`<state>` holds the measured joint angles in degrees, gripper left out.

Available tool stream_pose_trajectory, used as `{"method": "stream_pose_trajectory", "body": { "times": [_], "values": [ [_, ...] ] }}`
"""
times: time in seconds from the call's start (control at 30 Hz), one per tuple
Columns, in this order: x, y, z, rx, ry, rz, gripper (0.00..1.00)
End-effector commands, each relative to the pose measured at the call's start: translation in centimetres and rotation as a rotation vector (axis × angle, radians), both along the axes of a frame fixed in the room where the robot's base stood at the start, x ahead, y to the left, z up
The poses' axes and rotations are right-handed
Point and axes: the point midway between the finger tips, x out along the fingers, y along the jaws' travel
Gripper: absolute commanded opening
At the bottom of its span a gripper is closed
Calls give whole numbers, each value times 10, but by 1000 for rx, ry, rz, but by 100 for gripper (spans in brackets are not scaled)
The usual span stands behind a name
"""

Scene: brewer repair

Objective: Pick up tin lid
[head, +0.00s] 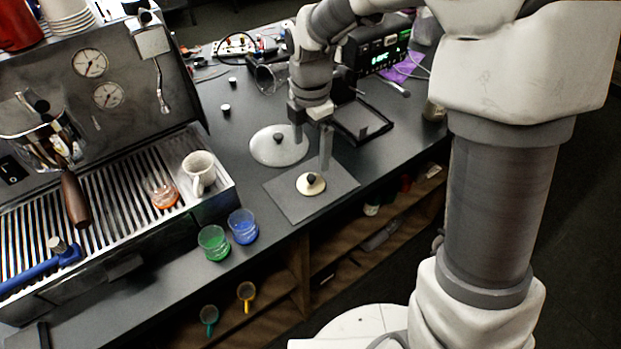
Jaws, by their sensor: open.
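A small round cream lid with a black knob (311,184) lies on a square grey mat (292,207) near the counter's front edge; I take it to be the tin lid. My gripper (312,150) points down, open, with its two fingers apart. It is above and behind the cream lid in the head view, and nothing shows between the fingers. A larger pale round disc with a dark knob (268,150) lies to the left, partly behind the left finger. Whether a finger touches anything cannot be told.
An espresso machine (110,190) with a white mug (199,166) stands at left. A green glass (213,243) and a blue glass (243,226) stand near the front edge. A black tray (375,112) and a device with a lit display (378,50) are behind my gripper.

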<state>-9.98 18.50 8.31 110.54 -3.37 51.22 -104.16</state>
Motion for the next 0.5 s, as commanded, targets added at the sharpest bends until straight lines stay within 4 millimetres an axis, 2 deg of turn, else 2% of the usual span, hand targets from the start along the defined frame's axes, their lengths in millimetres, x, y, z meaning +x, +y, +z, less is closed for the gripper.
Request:
{"method": "stream_pose_trajectory", "body": {
  "times": [0.03, 0.13, 0.37, 0.5],
  "values": [
    [-1, 0, -13, -2, 5, 0, 100],
    [-1, 0, -29, -1, 3, -1, 100],
    [0, 0, -46, 0, 0, -2, 100],
    [-2, 1, -63, -1, 3, -1, 100]
  ]
}}
